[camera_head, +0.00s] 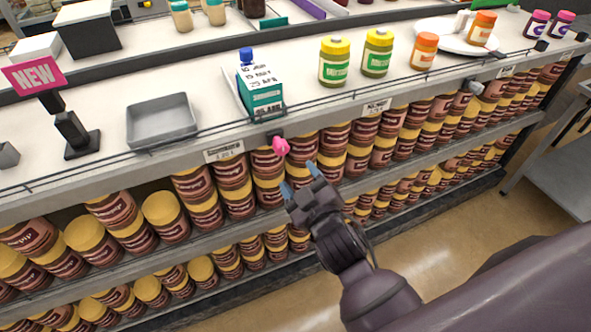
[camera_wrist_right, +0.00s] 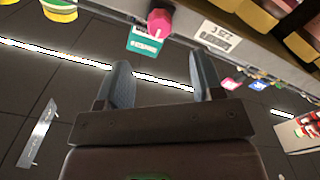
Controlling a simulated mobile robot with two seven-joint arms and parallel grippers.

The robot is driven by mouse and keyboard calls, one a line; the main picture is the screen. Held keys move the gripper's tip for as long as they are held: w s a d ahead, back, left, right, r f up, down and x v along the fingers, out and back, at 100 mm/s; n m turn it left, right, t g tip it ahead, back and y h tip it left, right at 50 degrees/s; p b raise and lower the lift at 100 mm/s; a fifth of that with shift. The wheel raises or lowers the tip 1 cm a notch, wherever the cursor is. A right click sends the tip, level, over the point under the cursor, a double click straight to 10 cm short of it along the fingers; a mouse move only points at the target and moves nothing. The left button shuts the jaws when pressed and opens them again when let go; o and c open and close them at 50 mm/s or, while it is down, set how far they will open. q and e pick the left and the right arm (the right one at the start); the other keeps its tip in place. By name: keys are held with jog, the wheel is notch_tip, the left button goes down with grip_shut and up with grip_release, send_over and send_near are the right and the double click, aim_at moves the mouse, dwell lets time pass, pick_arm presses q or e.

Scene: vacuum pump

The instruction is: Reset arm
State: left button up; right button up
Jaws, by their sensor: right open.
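My right gripper (camera_head: 300,179) is in front of the shelf edge, with its blue-tipped fingers apart and nothing between them. In the right wrist view its two fingers (camera_wrist_right: 160,85) show open and empty. A pink knob (camera_head: 280,146) sits at the shelf's front edge, just beyond the fingertips and apart from them. It also shows in the right wrist view (camera_wrist_right: 159,22), above the fingers. My left gripper is not in view.
A teal-and-white carton (camera_head: 261,92), a grey tray (camera_head: 161,120), green jars with yellow lids (camera_head: 335,62) and a plate (camera_head: 440,36) stand on the top shelf (camera_head: 200,75). Brown jars fill the lower shelves. The floor (camera_head: 440,225) at the right is clear.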

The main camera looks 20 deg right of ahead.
jog(key=shift+s, duration=0.1)
dwell(0.5)
jog(key=s+d+f+m+g, duration=0.3)
jog(key=s+d+f, duration=0.2)
jog(key=s+f, duration=0.3)
jog(key=s+d+f+m+g, duration=0.3)
jog(key=s+f, duration=0.5)
jog(key=f, duration=0.3)
jog(key=shift+s+d+f+g+h, duration=0.25)
jog(key=shift+d+g+h, duration=0.2)
jog(key=shift+d, duration=0.6)
